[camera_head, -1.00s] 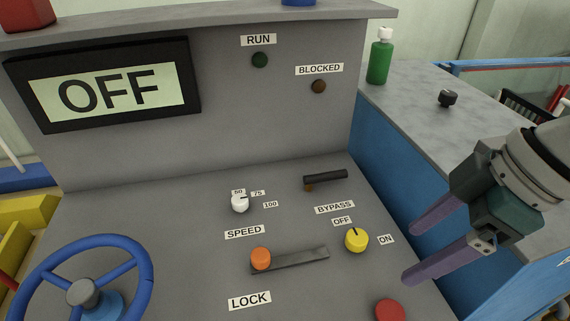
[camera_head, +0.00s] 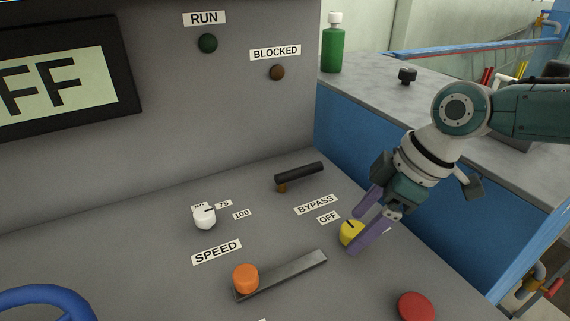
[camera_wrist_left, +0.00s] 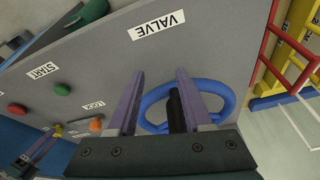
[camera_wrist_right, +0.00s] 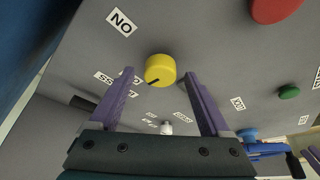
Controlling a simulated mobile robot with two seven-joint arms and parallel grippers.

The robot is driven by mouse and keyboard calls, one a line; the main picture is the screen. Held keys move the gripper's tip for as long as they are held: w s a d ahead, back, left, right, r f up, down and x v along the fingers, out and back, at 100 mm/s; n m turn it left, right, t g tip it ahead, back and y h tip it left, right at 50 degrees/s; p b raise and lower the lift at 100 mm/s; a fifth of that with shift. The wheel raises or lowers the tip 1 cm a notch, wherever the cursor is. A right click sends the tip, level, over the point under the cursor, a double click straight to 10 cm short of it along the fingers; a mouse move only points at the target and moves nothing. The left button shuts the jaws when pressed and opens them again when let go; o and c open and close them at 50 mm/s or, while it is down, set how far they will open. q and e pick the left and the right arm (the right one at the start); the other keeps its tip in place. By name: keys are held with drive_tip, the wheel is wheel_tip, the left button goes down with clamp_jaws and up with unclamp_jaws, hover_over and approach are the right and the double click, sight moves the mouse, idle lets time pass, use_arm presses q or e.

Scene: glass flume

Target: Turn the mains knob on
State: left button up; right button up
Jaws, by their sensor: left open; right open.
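The yellow knob (camera_head: 346,234) sits on the sloped grey panel, beside an OFF label (camera_head: 328,217). Its dark pointer mark faces the OFF side. In the right wrist view the knob (camera_wrist_right: 160,69) shows between my open fingertips, with the ON label (camera_wrist_right: 122,22) beyond it. My right gripper (camera_head: 357,231) is open, its two fingers on either side of the knob; I cannot tell whether they touch it. My left gripper (camera_wrist_left: 160,75) is open and empty in front of the blue handwheel (camera_wrist_left: 210,92) by the VALVE label. The display (camera_head: 62,85) shows part of "OFF".
On the panel are a white speed knob (camera_head: 204,217), an orange lock knob (camera_head: 245,278) on a slotted bar, a black bypass lever (camera_head: 299,177) and a red button (camera_head: 416,307). A green bottle (camera_head: 333,48) stands on the counter behind.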

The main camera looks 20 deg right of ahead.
drive_tip(key=shift+w+a+f, duration=0.1)
drive_tip(key=shift+w+f, duration=0.05)
drive_tip(key=shift+f, duration=0.2)
clamp_jaws()
idle(0.5)
